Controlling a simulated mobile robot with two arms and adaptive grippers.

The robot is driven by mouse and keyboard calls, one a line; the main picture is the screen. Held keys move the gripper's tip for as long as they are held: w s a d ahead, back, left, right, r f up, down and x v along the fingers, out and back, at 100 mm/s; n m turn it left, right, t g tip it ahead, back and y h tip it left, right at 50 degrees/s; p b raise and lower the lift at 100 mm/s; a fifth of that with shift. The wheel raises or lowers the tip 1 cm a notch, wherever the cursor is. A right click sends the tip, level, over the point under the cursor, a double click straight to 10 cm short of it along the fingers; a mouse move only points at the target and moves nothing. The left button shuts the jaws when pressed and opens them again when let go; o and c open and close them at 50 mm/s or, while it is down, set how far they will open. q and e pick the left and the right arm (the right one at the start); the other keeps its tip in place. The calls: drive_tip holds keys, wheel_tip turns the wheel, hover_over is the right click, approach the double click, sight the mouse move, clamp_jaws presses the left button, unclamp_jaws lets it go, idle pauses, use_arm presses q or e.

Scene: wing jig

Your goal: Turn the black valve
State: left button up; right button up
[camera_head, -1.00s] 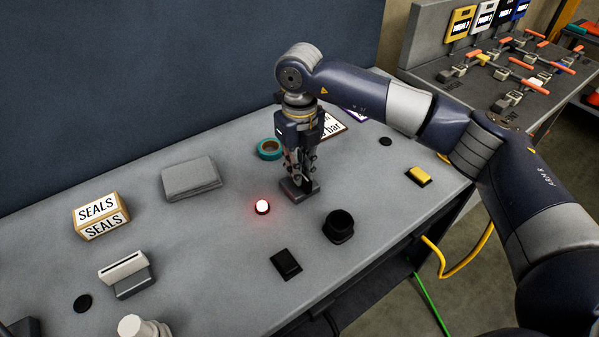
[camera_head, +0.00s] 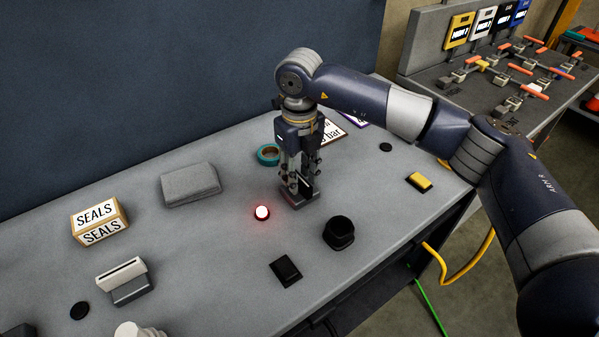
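The black valve (camera_head: 306,187) shows as a flat black handle over a small grey base (camera_head: 299,201) on the grey workbench. My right gripper (camera_head: 298,185) points straight down over that base. Its fingers stand on both sides of the handle and look shut on it, though they hide part of it. My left gripper is not in view.
A lit red button (camera_head: 262,213), a black round knob (camera_head: 339,233) and a black switch (camera_head: 286,269) lie close by. A teal tape roll (camera_head: 267,154) is behind the gripper. A grey block (camera_head: 191,185), SEALS box (camera_head: 99,222) and yellow switch (camera_head: 419,182) are farther off.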

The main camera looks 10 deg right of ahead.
drive_tip(key=shift+r, duration=0.25)
wheel_tip(320, 180, up, 12)
drive_tip(key=shift+f, duration=0.25)
idle(0.3)
